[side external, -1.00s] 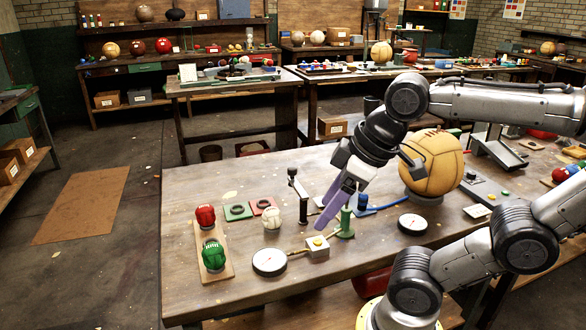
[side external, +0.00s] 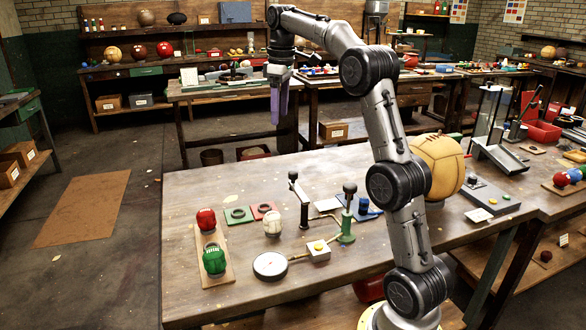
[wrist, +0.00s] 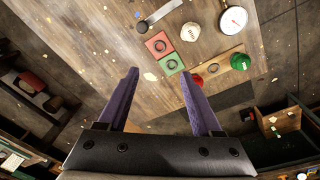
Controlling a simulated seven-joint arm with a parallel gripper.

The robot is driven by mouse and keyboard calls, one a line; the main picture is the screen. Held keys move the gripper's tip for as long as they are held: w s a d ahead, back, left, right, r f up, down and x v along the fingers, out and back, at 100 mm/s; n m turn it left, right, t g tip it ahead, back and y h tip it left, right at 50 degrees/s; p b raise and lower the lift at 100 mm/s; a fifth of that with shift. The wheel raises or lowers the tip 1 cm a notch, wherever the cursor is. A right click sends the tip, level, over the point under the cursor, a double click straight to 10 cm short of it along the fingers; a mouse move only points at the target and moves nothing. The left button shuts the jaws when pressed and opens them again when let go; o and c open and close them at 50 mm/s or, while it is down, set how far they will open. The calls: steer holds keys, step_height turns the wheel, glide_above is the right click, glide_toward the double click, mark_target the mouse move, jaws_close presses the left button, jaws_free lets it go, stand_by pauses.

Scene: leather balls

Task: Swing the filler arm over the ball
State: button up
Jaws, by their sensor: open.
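A crank-like arm with a black knob (side external: 293,177) stands on the bench beside a small white ball (side external: 272,222). It may be the filler arm; in the wrist view its grey bar (wrist: 163,11) shows near the top edge, with the white ball (wrist: 190,32) to its right. A green post with a black knob (side external: 348,212) stands to the right of the crank. My gripper (side external: 279,118) is high over the bench's back edge, fingers pointing down, apart from everything. In the wrist view my gripper (wrist: 160,74) has its purple fingers spread and empty.
Red (side external: 206,219) and green (side external: 214,258) balls sit on a wooden strip. Green (side external: 238,215) and red (side external: 265,209) pads carry black rings. A dial gauge (side external: 270,265) lies in front. A large yellow ball (side external: 440,165) is partly behind my arm.

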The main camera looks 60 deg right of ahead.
steer(key=m, duration=0.1)
glide_above(293, 171)
step_height(293, 171, down, 6)
steer(key=shift+g+y, duration=0.3)
steer(key=shift+g, duration=0.1)
step_height(293, 171, down, 13)
steer(key=shift+s+a+f, duration=0.1)
steer(key=shift+a+f, duration=0.05)
steer(key=shift+f, duration=0.05)
steer(key=shift+c, duration=0.2)
jaws_close()
stand_by(0.8)
